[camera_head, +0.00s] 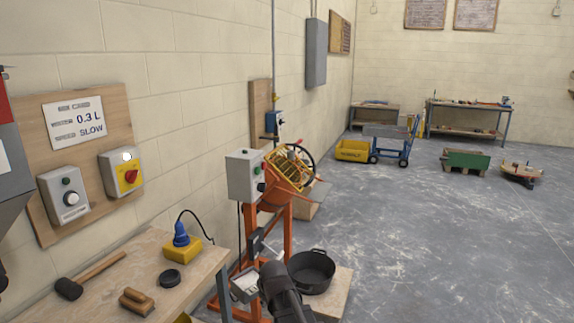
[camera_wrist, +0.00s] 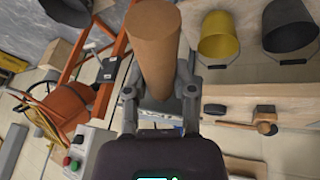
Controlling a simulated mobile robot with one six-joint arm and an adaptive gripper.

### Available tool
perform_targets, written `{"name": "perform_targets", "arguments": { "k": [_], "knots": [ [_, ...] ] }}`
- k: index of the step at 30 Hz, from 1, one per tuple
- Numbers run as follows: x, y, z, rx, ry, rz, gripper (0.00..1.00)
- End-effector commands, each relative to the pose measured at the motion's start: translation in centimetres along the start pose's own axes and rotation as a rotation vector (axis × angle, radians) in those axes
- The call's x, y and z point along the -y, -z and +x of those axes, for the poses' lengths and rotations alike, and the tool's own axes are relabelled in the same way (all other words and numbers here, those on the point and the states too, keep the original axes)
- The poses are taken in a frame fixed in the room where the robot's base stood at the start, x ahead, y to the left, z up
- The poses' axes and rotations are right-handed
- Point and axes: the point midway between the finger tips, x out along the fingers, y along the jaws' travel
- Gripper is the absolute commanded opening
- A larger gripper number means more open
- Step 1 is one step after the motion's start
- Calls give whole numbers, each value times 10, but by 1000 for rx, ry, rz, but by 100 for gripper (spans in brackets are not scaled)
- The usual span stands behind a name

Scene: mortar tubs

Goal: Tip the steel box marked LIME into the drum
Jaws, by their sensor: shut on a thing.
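My gripper (camera_head: 262,268) is low in the middle of the head view, in front of the mixer's orange stand. In the wrist view my gripper (camera_wrist: 160,95) is shut on a tan, wood-like round handle (camera_wrist: 155,45). What the handle joins is mostly hidden. A small grey box-like thing (camera_head: 244,287) shows just left of the gripper in the head view; I cannot read LIME on it. The mixer drum, with its yellow guard (camera_head: 290,169), stands beyond and above the gripper. The orange drum (camera_wrist: 65,106) shows at the left of the wrist view.
A black tub (camera_head: 311,271) stands right of the gripper. The bench (camera_head: 150,255) at left bears a mallet (camera_head: 90,276), a brush-like block (camera_head: 136,301) and a blue plug on a yellow box (camera_head: 182,247). Yellow (camera_wrist: 220,37) and dark (camera_wrist: 290,25) buckets show.

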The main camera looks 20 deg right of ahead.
Motion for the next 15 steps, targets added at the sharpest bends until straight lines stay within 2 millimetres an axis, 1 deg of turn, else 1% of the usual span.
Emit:
{"name": "perform_targets", "arguments": {
  "k": [5, 15],
  "knots": [
    [-2, 3, -8, -1, -1, 1, 0],
    [-7, 14, -33, -1, 0, 0, 0]
  ]
}}
